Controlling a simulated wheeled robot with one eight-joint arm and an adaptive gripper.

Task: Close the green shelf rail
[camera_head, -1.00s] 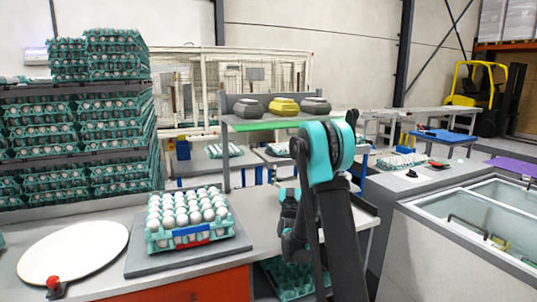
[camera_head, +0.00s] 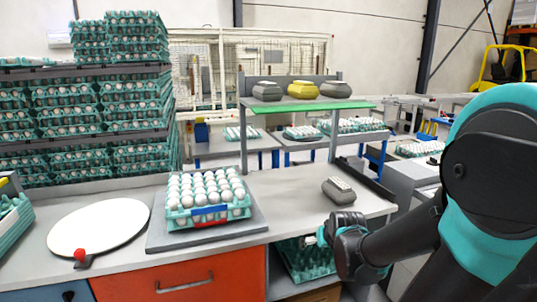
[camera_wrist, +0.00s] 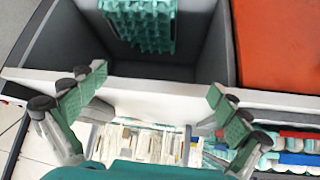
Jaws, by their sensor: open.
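A flat green strip (camera_head: 310,106), which I take to be the green shelf rail, runs along the front of the raised shelf behind the counter. It lies level below a row of egg cartons. My gripper (camera_wrist: 157,85) is open and empty, its two green-padded fingers spread in the wrist view. In the head view my gripper (camera_head: 345,245) is low at the counter's front edge, below and apart from the green strip; its fingertips are hard to make out there. The wrist view faces the under-counter opening, and the green strip cannot be made out in it.
Two grey cartons and a yellow carton (camera_head: 303,90) stand on the shelf. A grey carton (camera_head: 339,189) sits on the counter near my gripper. A filled egg tray (camera_head: 209,212) stands left of it. Teal trays (camera_head: 300,260) sit under the counter, beside an orange drawer (camera_head: 190,277).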

